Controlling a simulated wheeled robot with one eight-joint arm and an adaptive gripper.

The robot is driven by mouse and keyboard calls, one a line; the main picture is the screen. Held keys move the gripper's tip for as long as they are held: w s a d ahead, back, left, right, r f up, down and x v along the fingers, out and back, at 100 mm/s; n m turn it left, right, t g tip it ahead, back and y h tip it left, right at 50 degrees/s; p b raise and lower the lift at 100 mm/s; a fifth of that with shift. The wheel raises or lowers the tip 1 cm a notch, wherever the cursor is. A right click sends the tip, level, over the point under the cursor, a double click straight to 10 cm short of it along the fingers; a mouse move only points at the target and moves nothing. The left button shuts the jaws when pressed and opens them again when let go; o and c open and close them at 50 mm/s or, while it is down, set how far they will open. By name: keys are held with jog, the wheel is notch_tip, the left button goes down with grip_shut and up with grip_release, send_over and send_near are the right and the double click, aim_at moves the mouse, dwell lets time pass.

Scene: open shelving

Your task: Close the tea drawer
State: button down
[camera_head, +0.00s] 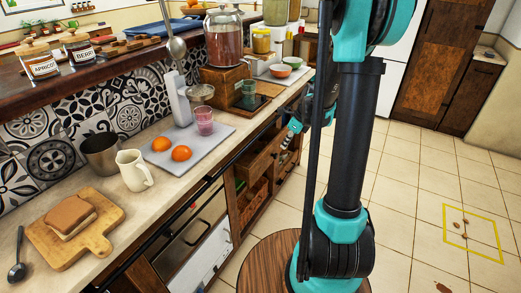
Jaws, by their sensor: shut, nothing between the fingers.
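Wooden drawers are set under the counter, left of my arm. One upper drawer (262,159) appears pulled out from the counter front. I cannot tell for sure which one is the tea drawer, as no label is readable. My gripper (292,127) shows small and dark beside the counter edge, close to the drawer fronts, partly hidden behind my arm. It looks shut and empty. Whether it touches a drawer cannot be seen.
The counter holds a cutting board (78,228) with bread, a white pitcher (135,171), a metal cup (101,155) and a tray (212,135) with oranges and a pink glass. A round wooden stool (262,262) stands near my arm.

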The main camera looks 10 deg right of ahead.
jog(key=shift+f, duration=0.1)
send_near(268, 155)
jog(key=shift+s+a+f, duration=0.45)
jog(key=shift+a+f, duration=0.1)
jog(key=shift+f, duration=0.3)
jog(key=shift+s+a+f, duration=0.4)
jog(key=shift+a+f, duration=0.15)
jog(key=shift+f, duration=0.35)
jog(key=shift+s+a+f, duration=0.45)
jog(key=shift+a+f, duration=0.1)
jog(key=shift+f, duration=0.3)
